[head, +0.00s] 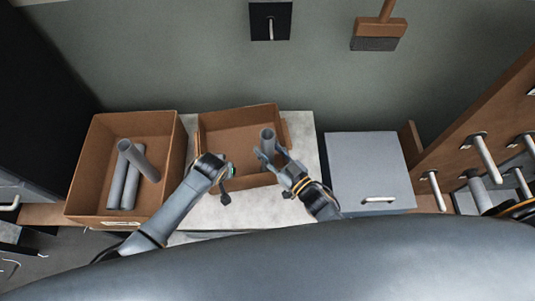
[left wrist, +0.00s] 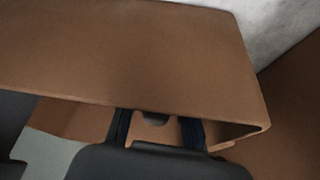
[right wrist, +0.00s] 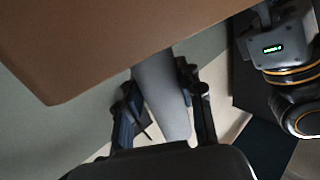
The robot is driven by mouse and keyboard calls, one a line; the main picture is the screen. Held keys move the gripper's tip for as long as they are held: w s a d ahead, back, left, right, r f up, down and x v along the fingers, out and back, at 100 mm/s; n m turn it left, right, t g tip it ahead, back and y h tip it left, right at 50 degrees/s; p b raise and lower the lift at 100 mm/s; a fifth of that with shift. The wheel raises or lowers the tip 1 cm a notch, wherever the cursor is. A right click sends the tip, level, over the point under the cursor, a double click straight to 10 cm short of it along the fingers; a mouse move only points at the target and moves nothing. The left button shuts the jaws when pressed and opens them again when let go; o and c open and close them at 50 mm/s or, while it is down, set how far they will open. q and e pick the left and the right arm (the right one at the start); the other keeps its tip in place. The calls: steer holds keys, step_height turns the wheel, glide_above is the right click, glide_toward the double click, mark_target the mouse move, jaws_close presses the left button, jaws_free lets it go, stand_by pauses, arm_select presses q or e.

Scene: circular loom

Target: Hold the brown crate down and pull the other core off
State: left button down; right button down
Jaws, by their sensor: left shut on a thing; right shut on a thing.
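The brown crate (head: 222,118) stands on a pale worktop in the middle of the head view, and its floor looks bare apart from the right side. My left gripper (head: 228,182) is at its front wall, shut on the wall; the left wrist view shows the crate wall (left wrist: 140,50) with the fingers (left wrist: 160,125) at its edge. A grey core (head: 268,137) stands roughly upright at the crate's right side. My right gripper (head: 268,157) is shut on this core, which shows between the fingers in the right wrist view (right wrist: 160,95). The core's lower end is hidden in the head view.
A cardboard box (head: 88,165) with three loose grey tubes (head: 130,180) stands at the left. A grey lidded box (head: 368,165) is at the right, with a wooden peg rack (head: 470,115) beyond it. A brush (head: 378,38) hangs on the wall.

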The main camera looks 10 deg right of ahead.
steer(key=shift+r, duration=0.15)
step_height(320, 180, up, 12)
stand_by(1.0)
step_height(320, 180, up, 8)
stand_by(0.9)
stand_by(0.5)
arm_select(q)
steer(key=c, duration=1)
jaws_free()
steer(key=v, duration=1.2)
